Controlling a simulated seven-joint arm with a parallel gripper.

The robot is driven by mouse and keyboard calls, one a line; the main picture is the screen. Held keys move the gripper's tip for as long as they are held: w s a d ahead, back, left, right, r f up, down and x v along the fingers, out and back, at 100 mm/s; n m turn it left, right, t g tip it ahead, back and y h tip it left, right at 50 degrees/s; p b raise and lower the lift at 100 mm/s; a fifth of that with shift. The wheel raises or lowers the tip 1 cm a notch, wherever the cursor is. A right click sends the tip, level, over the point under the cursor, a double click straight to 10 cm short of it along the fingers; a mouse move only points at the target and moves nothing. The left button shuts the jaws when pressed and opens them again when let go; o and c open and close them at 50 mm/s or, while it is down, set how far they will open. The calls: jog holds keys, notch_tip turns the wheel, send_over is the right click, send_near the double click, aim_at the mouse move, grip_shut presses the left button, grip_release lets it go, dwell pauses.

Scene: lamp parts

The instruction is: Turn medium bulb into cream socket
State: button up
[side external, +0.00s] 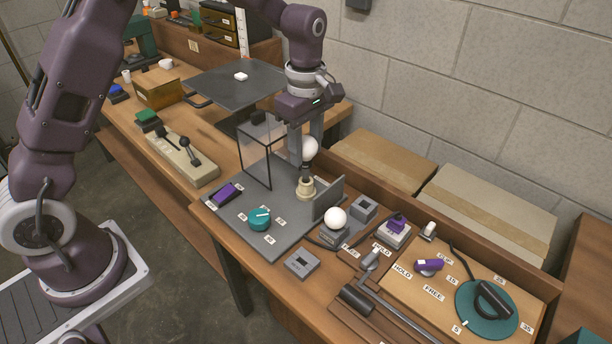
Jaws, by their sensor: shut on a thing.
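The cream socket (306,188) stands upright on a grey plate (245,215), left of a small grey upright panel (328,198). My gripper (308,148) points down right above the socket and is shut on the medium bulb (310,147), a white globe with a dark neck. The bulb is upright, its base at the socket's mouth. I cannot tell how deep the base sits in the socket. The fingers hide part of the globe. Another white globe bulb (336,218) stands to the right of the panel.
A clear box with dark edges (262,150) stands close left of my gripper. A teal knob (260,219) and a purple switch (225,193) sit on the plate. Grey square blocks (302,263), a purple-topped device (394,231) and a teal dial (486,309) lie toward the right.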

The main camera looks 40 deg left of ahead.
aim_at(306, 162)
dwell(0.4)
jog(key=shift+f, duration=1.25)
jog(key=shift+f, duration=0.6)
dwell(0.8)
jog(key=o, duration=0.5)
jog(key=shift+c, duration=0.2)
jog(key=c, duration=0.5)
jog(key=shift+o, duration=0.2)
jog(key=shift+f, duration=0.15)
